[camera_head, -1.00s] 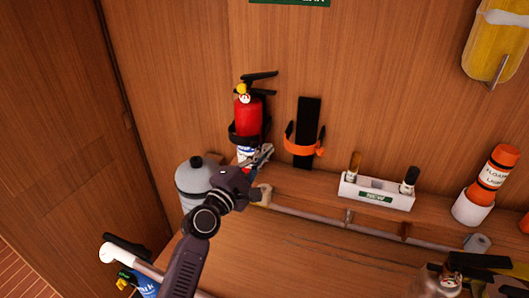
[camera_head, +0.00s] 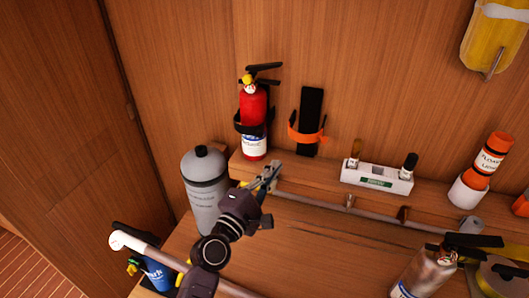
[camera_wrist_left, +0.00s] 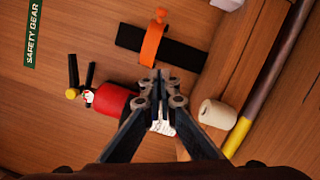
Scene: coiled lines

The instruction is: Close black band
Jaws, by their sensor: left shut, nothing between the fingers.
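A red fire extinguisher (camera_head: 254,108) with a black handle and white-blue label stands upright against the wooden wall. A black band (camera_head: 239,124) sits at its middle, with one end showing at the left; I cannot tell whether its ends meet. My left gripper (camera_head: 272,172) is shut and empty, just below and right of the extinguisher's base in the head view. In the left wrist view the gripper (camera_wrist_left: 160,78) covers the lower part of the extinguisher (camera_wrist_left: 114,101), and the band is hidden there. My right gripper is not in view.
An empty black bracket (camera_head: 310,108) with an orange band (camera_head: 306,136) hangs to the right. A grey bottle (camera_head: 205,190) stands left of the gripper. A rail (camera_head: 320,201) runs along the shelf edge. A white holder (camera_head: 377,180) stands farther right.

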